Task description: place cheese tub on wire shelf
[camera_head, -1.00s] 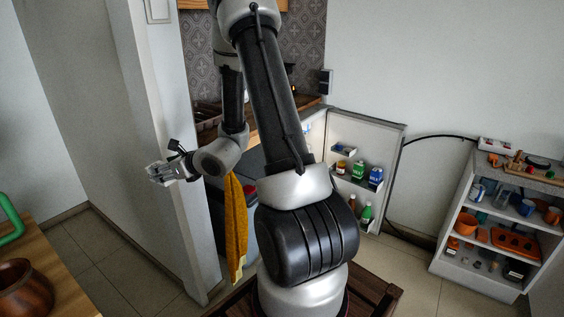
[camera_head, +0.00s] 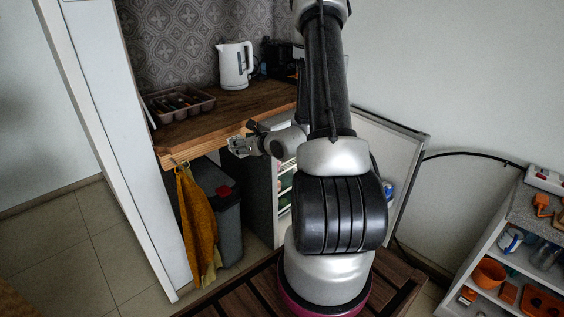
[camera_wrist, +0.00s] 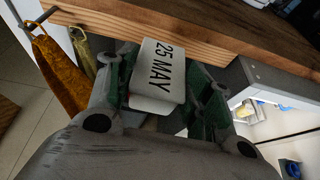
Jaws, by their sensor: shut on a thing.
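A white tub marked "25 MAY" (camera_wrist: 158,70) is between the fingers of my gripper (camera_wrist: 162,92) in the wrist view. I take it to be the cheese tub. The fingers are shut on its sides. In the head view my gripper (camera_head: 240,146) is small, just below the front edge of the wooden counter and left of the open fridge (camera_head: 284,200). The fridge's lit inside shows at the right in the wrist view (camera_wrist: 268,118). Its shelves are mostly hidden behind my arm, and I cannot tell which is the wire shelf.
The wooden counter (camera_head: 220,112) is close above the gripper, with a cutlery tray (camera_head: 178,103) and a white kettle (camera_head: 235,65). A yellow towel (camera_head: 197,225) and a grey bin (camera_head: 226,215) are below it. The fridge door (camera_head: 408,170) stands open. A shelf unit (camera_head: 505,250) is at right.

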